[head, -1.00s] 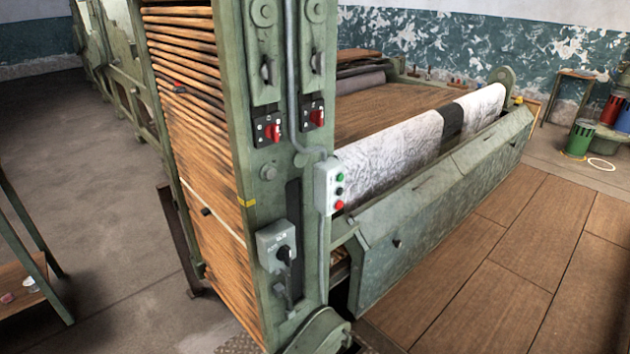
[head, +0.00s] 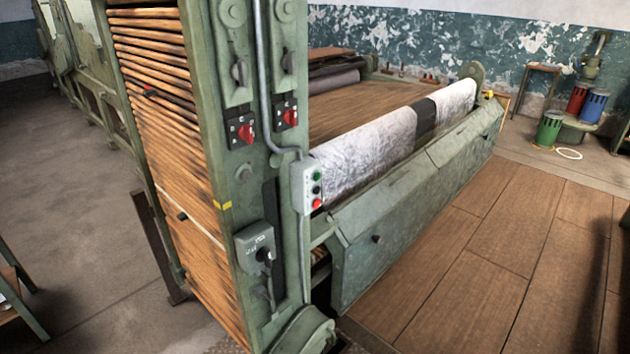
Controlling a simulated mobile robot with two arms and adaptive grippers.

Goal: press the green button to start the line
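The green button (head: 317,176) is the top one on a small pale control box (head: 307,188). Below it are a black button (head: 316,190) and a red button (head: 317,203). The box is mounted on the front corner of the green machine frame (head: 226,120), near the picture's middle. Neither of my grippers shows in the head view, so nothing of mine is seen at the button.
Two red rotary switches (head: 246,133) (head: 291,117) sit up and left of the box. A grey box with a black knob (head: 257,246) is lower on the frame. The roller trough (head: 420,200) extends rightward. Wooden floor (head: 500,260) is open at right.

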